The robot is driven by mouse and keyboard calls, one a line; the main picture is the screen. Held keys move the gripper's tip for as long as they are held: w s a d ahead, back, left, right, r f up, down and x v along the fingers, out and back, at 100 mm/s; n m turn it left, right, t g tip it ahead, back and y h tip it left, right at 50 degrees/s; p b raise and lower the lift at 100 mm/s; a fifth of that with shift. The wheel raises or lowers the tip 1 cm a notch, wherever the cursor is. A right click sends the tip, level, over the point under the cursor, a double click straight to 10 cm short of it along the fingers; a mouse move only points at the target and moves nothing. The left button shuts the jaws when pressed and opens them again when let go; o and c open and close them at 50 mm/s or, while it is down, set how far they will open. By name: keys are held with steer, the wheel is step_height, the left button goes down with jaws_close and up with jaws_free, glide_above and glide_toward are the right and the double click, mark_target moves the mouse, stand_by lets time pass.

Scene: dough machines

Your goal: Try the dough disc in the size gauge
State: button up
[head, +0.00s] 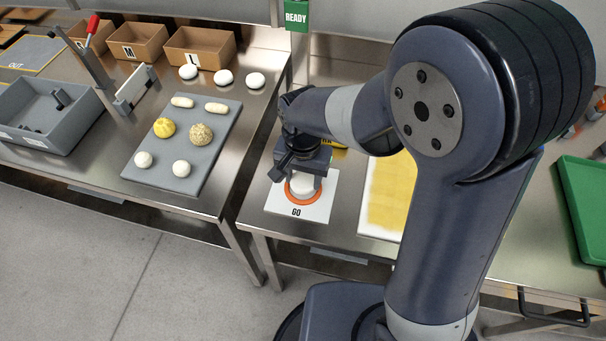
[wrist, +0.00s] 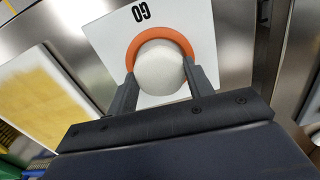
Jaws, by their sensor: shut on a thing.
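The size gauge is a white plate marked GO (head: 317,211) with an orange ring on it; the ring also shows in the wrist view (wrist: 146,39). My gripper (head: 300,180) is shut on the pale round dough disc (wrist: 160,68), one finger on each side. In the head view, the disc (head: 302,188) shows low between the fingers, with the orange ring visible around it. In the wrist view it overlaps the ring's opening, and the ring's near part is hidden. I cannot tell whether the disc rests inside the ring or is held just above it.
A yellow-topped white board (head: 388,195) lies right of the gauge. A green tray (head: 582,205) is farther right. On the left table, a grey board (head: 150,179) bears several dough pieces. A grey bin (head: 45,137) and cardboard boxes (head: 201,45) stand beyond. A gap separates the tables.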

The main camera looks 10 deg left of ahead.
steer(key=shift+f+b, duration=0.45)
steer(key=shift+f, duration=0.15)
stand_by(0.6)
steer(key=o, duration=1)
steer(key=shift+o, duration=0.2)
step_height(320, 180, up, 11)
steer(key=shift+f, duration=0.2)
step_height(320, 180, down, 11)
steer(key=shift+r, duration=0.45)
stand_by(0.3)
steer(key=shift+f, duration=0.1)
